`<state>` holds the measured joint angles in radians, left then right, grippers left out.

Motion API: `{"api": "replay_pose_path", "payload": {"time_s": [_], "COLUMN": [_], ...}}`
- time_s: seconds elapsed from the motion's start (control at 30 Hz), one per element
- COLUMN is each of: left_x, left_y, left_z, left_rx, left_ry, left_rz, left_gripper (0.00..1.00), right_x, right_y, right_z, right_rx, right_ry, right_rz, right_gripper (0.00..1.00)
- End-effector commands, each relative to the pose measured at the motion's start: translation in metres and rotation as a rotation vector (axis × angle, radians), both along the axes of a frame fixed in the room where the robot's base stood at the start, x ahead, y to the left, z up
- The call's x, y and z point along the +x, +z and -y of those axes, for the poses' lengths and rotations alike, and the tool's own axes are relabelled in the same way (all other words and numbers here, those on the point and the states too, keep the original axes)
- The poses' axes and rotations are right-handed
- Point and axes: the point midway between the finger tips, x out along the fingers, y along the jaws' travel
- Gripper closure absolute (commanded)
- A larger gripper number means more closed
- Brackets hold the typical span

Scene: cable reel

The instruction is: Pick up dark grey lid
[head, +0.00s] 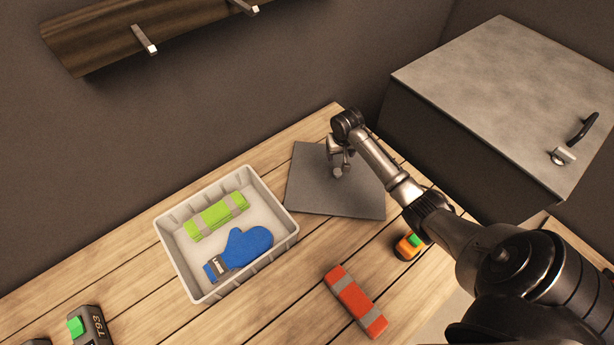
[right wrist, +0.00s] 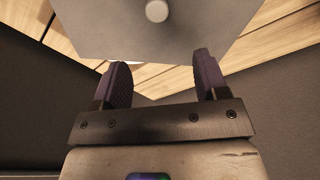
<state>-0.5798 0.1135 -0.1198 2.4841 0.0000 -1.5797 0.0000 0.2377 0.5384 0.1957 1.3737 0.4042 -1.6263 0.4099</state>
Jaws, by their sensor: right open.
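The dark grey lid (head: 312,192) is a flat square plate lying on the wooden table, right of the white tray. A small pale round knob (right wrist: 157,10) stands on it; in the right wrist view the lid (right wrist: 150,42) fills the upper middle, with the knob at the top edge. My right gripper (head: 340,168) is over the lid, close to the knob in the head view. In the right wrist view its two dark fingers (right wrist: 162,78) are apart with nothing between them, and the knob lies beyond their tips. My left gripper is not in view.
A white tray (head: 174,263) holds a green folded cloth (head: 217,215) and a blue mitt (head: 242,250). A red folded strap (head: 355,301) and an orange-green tape measure (head: 408,246) lie in front. A grey-topped box (head: 490,85) stands right; a wooden shelf (head: 110,40) hangs on the wall.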

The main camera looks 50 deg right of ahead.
Motion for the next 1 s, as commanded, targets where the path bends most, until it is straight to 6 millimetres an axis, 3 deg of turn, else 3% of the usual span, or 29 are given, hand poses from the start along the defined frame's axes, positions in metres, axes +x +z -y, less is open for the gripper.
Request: {"api": "replay_pose_path", "payload": {"time_s": [0.17,0.6,1.0], "left_x": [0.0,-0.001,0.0], "left_y": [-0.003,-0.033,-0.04], "left_z": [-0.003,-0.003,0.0], "left_rx": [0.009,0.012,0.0], "left_ry": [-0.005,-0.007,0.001], "left_rz": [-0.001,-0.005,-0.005], "left_gripper": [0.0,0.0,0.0], "right_x": [0.0,0.007,0.009], "right_y": [-0.003,-0.071,-0.089], "right_z": [0.0,0.004,0.005], "right_rx": [0.011,0.011,0.01], "right_ry": [-0.093,-0.108,-0.107], "right_rz": [0.008,0.01,0.011], "right_gripper": [0.33,0.33,0.33]}}
